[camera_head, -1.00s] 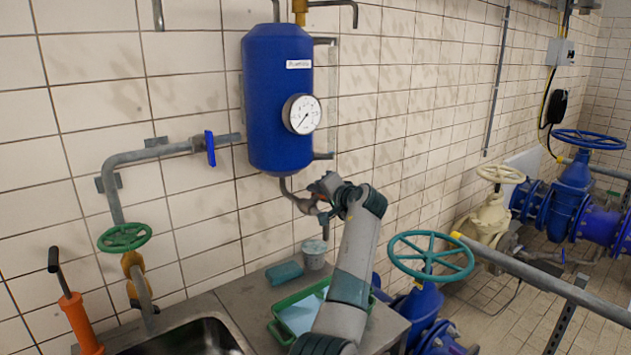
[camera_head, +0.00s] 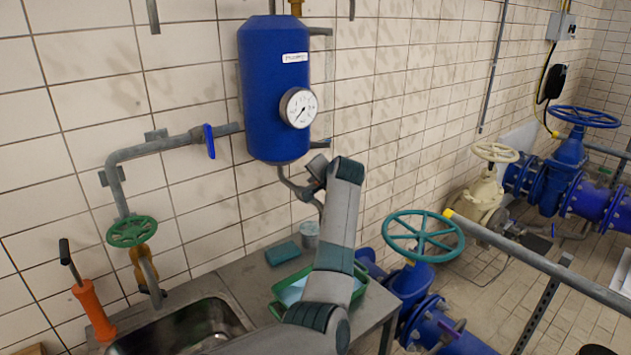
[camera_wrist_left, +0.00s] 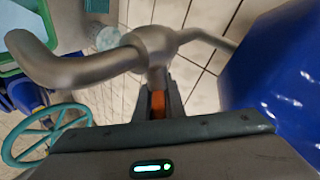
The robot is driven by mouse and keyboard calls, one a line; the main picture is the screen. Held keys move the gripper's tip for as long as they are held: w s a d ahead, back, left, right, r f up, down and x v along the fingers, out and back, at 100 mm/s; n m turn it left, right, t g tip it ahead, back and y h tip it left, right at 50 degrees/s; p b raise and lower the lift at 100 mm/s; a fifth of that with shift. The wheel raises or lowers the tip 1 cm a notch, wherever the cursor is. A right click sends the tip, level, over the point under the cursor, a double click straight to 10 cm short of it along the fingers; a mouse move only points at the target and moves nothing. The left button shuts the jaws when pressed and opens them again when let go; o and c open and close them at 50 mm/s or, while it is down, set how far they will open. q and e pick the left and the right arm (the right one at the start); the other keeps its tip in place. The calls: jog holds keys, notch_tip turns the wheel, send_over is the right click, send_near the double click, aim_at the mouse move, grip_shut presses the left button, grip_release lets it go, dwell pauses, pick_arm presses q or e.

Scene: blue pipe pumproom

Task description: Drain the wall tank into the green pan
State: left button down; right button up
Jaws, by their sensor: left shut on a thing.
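The blue wall tank (camera_head: 272,95) hangs on the tiles with a round gauge (camera_head: 298,108) on its front. A bent grey drain pipe (camera_head: 285,180) leaves its underside. My left gripper (camera_head: 314,188) is at this pipe, below the tank. In the left wrist view my left gripper (camera_wrist_left: 158,108) is shut on a small orange-red tap handle (camera_wrist_left: 158,98) beneath the pipe's valve body (camera_wrist_left: 155,40). The curved spout (camera_wrist_left: 45,70) reaches left. The green pan (camera_head: 276,311) sits on the metal counter, partly hidden by my arm, with a pale blue-white inside. My right gripper is out of view.
A teal sponge (camera_head: 283,252) and a grey cup (camera_head: 309,235) stand behind the pan. A teal handwheel (camera_head: 423,236) on blue pipework stands close right of my arm.

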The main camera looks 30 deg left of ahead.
pick_arm(q)
jog(key=c, duration=1.8)
grip_release()
jog(key=shift+c, duration=0.2)
jog(key=b+v, duration=0.6)
jog(key=v, duration=1.1)
jog(key=shift+d, duration=0.15)
jog(key=shift+s, duration=0.15)
